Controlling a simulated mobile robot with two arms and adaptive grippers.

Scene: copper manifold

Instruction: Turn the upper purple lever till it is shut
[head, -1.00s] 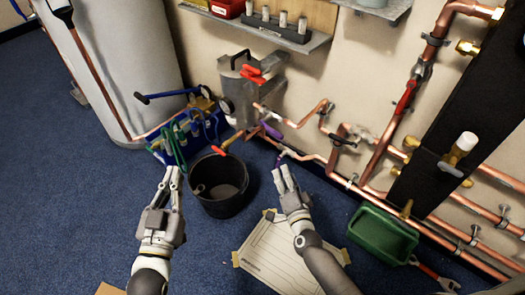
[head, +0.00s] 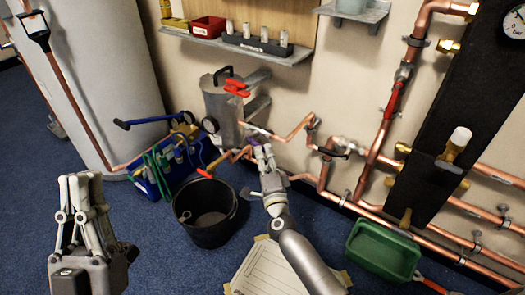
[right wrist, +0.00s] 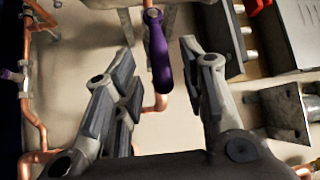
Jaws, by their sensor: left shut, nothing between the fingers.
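The upper purple lever (right wrist: 158,50) shows in the right wrist view, pointing down the picture from its pivot on a copper pipe. It lies between the spread fingers of my right gripper (right wrist: 157,62), with a visible gap on each side. In the head view my right gripper (head: 263,152) is at the pipes right of the bucket and largely hides this lever. My left gripper (head: 80,184) is shut and empty at the lower left, away from the pipes.
A grey canister (head: 222,108) hangs above the pipes, and a black bucket (head: 207,235) stands on the floor below. A blue tool tote (head: 150,183) is left of it. A green tray (head: 383,252) is at the right. Blue floor is free at the left.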

